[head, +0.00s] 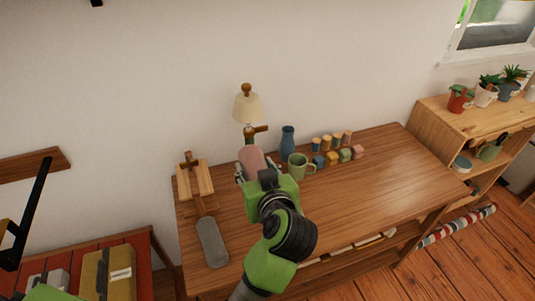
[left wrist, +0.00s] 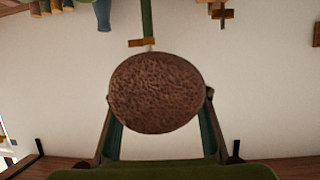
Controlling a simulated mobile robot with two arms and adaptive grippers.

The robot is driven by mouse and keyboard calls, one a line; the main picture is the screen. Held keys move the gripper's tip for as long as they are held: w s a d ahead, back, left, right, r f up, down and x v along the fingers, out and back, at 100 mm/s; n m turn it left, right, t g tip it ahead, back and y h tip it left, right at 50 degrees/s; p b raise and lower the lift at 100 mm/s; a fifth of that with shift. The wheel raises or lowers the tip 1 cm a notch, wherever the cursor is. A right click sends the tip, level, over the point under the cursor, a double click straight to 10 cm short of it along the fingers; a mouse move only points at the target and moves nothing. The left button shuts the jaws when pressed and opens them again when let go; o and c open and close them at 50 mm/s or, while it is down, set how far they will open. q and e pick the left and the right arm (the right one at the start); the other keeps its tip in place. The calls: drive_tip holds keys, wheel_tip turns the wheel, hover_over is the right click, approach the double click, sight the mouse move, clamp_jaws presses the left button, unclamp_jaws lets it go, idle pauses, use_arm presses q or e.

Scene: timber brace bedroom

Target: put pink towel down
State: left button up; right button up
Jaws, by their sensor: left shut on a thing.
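The pink towel (head: 251,158) is a rolled, dull pink cylinder over the back left part of the wooden table (head: 375,185). My left gripper (head: 258,168) is shut on it. In the left wrist view the towel (left wrist: 156,92) shows end-on as a round, rough, brownish disc between the two fingers (left wrist: 158,130). Whether its underside touches the table is hidden by my gripper. My right gripper is not in view.
A lamp (head: 247,107) stands behind the towel. A green mug (head: 297,166), a blue vase (head: 287,141) and several coloured blocks (head: 331,157) are to the right. A wooden stand (head: 194,180) and grey oblong (head: 212,243) are left. The table's right half is clear.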

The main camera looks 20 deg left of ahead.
use_arm(q)
drive_tip(key=shift+s+r, duration=0.25)
drive_tip(key=shift+r, duration=0.25)
drive_tip(key=s+a+r, duration=0.1)
drive_tip(key=s+a, duration=0.2)
drive_tip(key=s, duration=0.7)
drive_tip(key=shift+s+a, duration=0.2)
drive_tip(key=shift+s, duration=0.05)
